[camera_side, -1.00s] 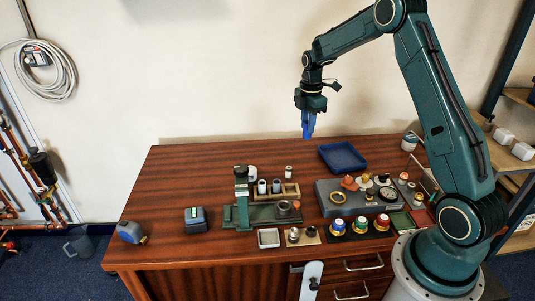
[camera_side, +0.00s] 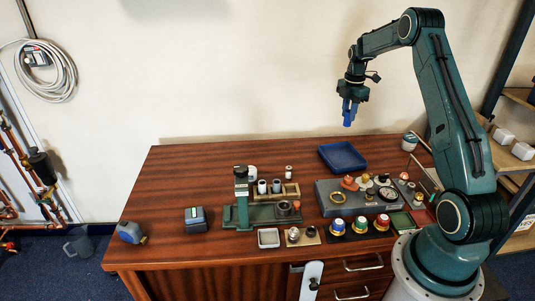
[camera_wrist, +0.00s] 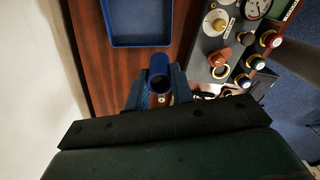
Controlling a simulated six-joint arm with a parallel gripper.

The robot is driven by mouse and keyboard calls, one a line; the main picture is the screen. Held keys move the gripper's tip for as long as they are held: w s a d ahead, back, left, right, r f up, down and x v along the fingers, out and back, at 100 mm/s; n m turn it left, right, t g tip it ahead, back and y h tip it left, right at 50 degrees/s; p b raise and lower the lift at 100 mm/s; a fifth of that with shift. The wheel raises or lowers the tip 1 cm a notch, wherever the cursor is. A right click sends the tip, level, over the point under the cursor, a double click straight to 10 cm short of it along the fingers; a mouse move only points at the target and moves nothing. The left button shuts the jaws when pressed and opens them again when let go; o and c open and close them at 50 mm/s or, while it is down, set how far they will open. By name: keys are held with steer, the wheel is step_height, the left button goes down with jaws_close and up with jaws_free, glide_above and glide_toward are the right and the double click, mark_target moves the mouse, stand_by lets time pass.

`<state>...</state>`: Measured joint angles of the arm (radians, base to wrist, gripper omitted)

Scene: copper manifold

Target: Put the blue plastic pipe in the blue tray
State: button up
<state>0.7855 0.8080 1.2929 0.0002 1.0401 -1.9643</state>
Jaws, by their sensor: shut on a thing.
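The blue plastic pipe (camera_side: 348,115) hangs below my gripper (camera_side: 350,98), well above the table. My gripper is shut on it. The blue tray (camera_side: 342,157) lies at the back of the table, below and near the pipe in the side view. In the wrist view the tray (camera_wrist: 137,40) is at the top and looks empty. The pipe is apart from it.
A grey panel (camera_side: 325,197) with knobs, a gauge and coloured caps stands right of and in front of the tray. A green fixture (camera_side: 242,190) with a wooden rack of cylinders (camera_side: 290,190) stands further left. The table's left back (camera_side: 190,165) is clear.

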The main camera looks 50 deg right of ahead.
step_height(320, 180, down, 20)
steer(key=shift+r, duration=0.2)
stand_by(0.8)
steer(key=shift+f, duration=0.1)
steer(key=o, duration=1)
steer(key=shift+c, duration=0.2)
step_height(320, 180, up, 12)
stand_by(0.3)
steer(key=shift+a+r, duration=0.1)
steer(key=shift+r, duration=0.1)
